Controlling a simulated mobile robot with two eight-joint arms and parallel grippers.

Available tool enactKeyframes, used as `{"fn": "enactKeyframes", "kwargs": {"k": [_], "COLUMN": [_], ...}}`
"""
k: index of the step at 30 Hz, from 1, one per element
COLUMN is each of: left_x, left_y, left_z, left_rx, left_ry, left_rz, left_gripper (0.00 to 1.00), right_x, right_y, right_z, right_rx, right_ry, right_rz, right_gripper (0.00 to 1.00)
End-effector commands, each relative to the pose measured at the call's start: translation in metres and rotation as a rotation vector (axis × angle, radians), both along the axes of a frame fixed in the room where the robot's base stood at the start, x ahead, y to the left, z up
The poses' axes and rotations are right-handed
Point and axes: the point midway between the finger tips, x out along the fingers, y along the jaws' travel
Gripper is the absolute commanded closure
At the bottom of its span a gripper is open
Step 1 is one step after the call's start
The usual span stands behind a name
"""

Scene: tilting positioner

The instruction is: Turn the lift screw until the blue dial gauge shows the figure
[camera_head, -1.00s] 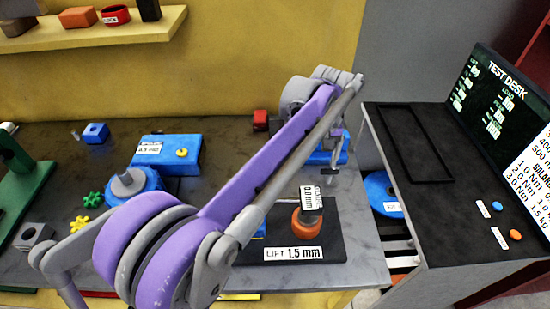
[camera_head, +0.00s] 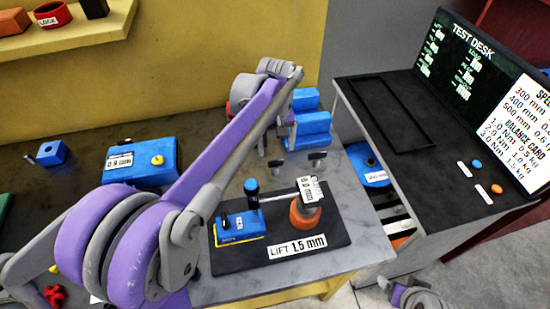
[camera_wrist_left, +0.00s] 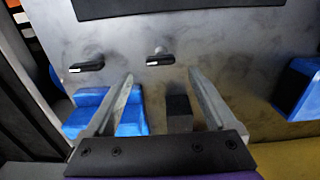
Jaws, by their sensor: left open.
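My left gripper (camera_wrist_left: 161,75) is open and empty in the left wrist view, with two grey fingers spread above the bench. In the head view my arm partly hides it. A black plate (camera_head: 335,228) carries a white card reading LIFT 1.5 mm (camera_head: 297,247). On it stand an orange round piece (camera_head: 305,214) topped by a small labelled reading, and a blue block (camera_head: 236,228) with an upright blue-tipped black lever (camera_head: 251,190). I cannot tell which part is the lift screw. My left gripper is beyond this plate, apart from it. Part of my right arm (camera_head: 420,297) shows at the lower right.
A blue grooved block (camera_head: 308,128) and two black T-handles (camera_head: 318,157) are near the left gripper; a dark block (camera_wrist_left: 179,112) lies between its fingers in view. A blue box (camera_head: 142,163) is at left. A test desk (camera_head: 400,120) stands right.

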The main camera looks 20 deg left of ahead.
Motion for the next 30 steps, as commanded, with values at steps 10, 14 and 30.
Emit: {"fn": "enactKeyframes", "kwargs": {"k": [10, 14, 30], "left_x": [0.0, 0.0, 0.0], "left_y": [0.0, 0.0, 0.0], "left_z": [-0.054, -0.061, -0.061], "left_rx": [0.0, 0.0, 0.0], "left_ry": [0.0, 0.0, 0.0], "left_rz": [0.0, 0.0, 0.0], "left_gripper": [0.1, 0.1, 0.59], "right_x": [-0.001, -0.001, -0.001], "right_y": [0.0, 0.0, 0.0], "right_z": [-0.004, -0.005, -0.005], "right_rx": [0.0, 0.0, 0.0], "right_ry": [0.002, 0.003, 0.003], "right_rz": [0.0, 0.0, 0.0], "right_gripper": [0.18, 0.18, 0.18]}}
